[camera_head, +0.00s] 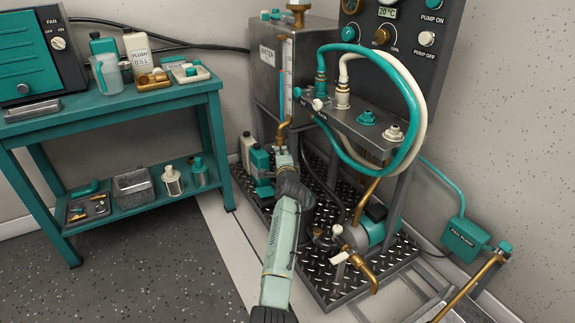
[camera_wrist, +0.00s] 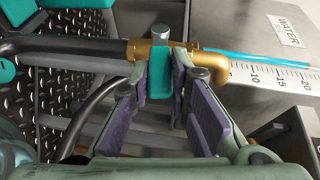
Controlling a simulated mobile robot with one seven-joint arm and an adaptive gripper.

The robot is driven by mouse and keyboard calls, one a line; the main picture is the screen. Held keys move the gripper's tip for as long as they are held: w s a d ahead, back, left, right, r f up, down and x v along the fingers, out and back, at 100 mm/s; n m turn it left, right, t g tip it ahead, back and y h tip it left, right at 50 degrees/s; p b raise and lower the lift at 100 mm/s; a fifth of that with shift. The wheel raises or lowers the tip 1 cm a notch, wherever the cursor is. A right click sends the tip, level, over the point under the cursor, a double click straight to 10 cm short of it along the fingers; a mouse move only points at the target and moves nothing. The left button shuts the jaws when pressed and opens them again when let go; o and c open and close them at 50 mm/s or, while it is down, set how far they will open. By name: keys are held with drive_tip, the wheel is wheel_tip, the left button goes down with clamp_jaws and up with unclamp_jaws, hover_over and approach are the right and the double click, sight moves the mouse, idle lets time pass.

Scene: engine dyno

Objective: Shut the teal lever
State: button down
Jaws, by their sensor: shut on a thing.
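The teal lever (camera_wrist: 160,87) sits on a brass elbow valve (camera_wrist: 152,54) in the wrist view, at the lower end of the water sight tube. It stands across the line of the tube, on the near side of the brass. My gripper (camera_wrist: 160,80) is shut on the lever, one finger on each side of it, with purple pads showing. In the head view my gripper (camera_head: 284,158) is just below the brass elbow (camera_head: 283,130), and it hides the lever there.
The grey water tank (camera_head: 267,70) with its scale stands behind. Teal and cream hoses (camera_head: 412,95) loop at the right. Teal and white bottles (camera_head: 259,160) stand left of my gripper on the tread plate. A black hose (camera_wrist: 75,45) joins the brass. A teal bench (camera_head: 130,105) is at left.

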idle(0.7)
drive_tip(key=c, duration=1.5)
unclamp_jaws()
drive_tip(key=shift+f, duration=0.1)
wheel_tip(320, 180, up, 10)
